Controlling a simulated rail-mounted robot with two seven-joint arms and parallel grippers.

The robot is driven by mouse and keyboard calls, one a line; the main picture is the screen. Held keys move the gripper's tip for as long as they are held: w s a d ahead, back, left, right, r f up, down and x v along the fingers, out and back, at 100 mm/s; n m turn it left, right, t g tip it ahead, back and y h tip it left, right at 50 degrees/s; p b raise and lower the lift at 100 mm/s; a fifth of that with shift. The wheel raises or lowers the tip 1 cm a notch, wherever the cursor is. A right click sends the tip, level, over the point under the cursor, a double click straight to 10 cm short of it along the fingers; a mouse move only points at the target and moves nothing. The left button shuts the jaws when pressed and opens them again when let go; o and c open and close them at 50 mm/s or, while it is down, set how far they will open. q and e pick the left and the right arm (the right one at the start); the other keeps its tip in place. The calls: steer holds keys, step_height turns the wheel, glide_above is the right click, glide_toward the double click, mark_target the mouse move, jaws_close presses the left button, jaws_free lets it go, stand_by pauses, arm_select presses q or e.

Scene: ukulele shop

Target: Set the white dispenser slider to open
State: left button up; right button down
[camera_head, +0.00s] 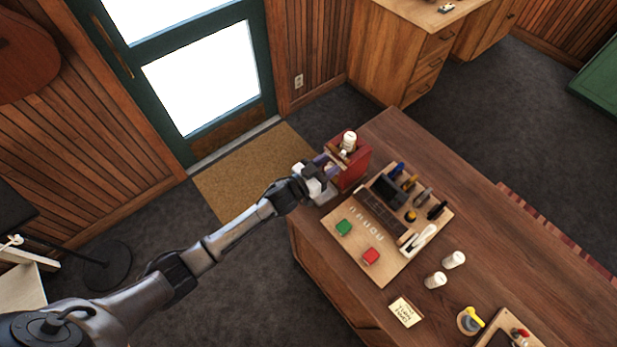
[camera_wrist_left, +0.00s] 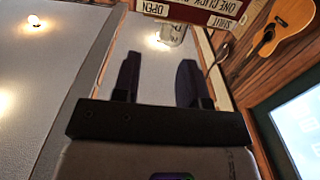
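The dispenser (camera_head: 352,168) is a red unit with a white-topped part (camera_head: 349,140), standing at the far left end of the wooden counter. My left gripper (camera_head: 326,172) is right at its left side in the head view. In the left wrist view its two dark fingers (camera_wrist_left: 159,80) are apart, with nothing visible between them. Past the fingertips is a label strip (camera_wrist_left: 190,12) reading OPEN, SHUT and ONE CLICK, with a clear rounded piece (camera_wrist_left: 172,34) just below it. I cannot tell the slider's position or whether the fingers touch it. My right gripper is not in view.
On the wooden counter (camera_head: 480,240) is a wooden board (camera_head: 375,263) with tools and green and red blocks. Two white cylinders (camera_head: 445,268), a note card (camera_head: 405,312) and a yellow-handled item (camera_head: 470,320) stand nearer. A guitar (camera_wrist_left: 285,25) hangs on the wall.

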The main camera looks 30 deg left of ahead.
arm_select(q)
steer(key=b+v, duration=0.1)
steer(key=v, duration=0.6)
steer(key=shift+s, duration=0.35)
steer(key=shift+a, duration=0.1)
steer(key=s+a+f+g+y, duration=0.2)
steer(key=s+a+g+y, duration=0.1)
steer(key=a+g+y, duration=0.4)
steer(key=s+d+r+n+g+p, duration=0.1)
steer(key=s+d+r+g+p, duration=0.2)
steer(key=s, duration=0.5)
steer(key=s+d+r+p, duration=0.2)
steer(key=s+r, duration=0.3)
steer(key=s, duration=0.4)
steer(key=s+d+f+n+g+p, duration=0.1)
steer(key=s+f+g+p, duration=0.1)
steer(key=s, duration=0.8)
steer(key=shift+s+g+p, duration=0.25)
steer(key=shift+g+p, duration=0.15)
steer(key=shift+g, duration=0.1)
